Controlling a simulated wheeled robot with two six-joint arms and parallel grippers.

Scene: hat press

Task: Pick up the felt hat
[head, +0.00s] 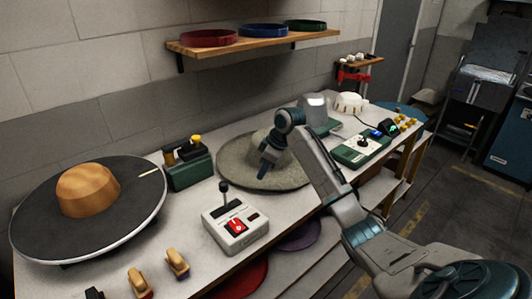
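The grey felt hat (236,173) lies on the white bench with its wide brim spread flat. My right arm reaches in from the lower right, and its wrist covers part of the crown. My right gripper (264,172) points down over the hat, in front of the crown. Its fingertips are small and dark, so I cannot tell whether they are open, or whether they touch the felt. My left gripper is not in view.
A wooden hat block (88,190) stands on a dark round plate (40,225) at the left. A white control box with a lever (236,226) stands in front of the hat, a green box (188,171) left of it. A green-and-white console (358,150) is to the right. A wooden shelf (262,42) hangs above.

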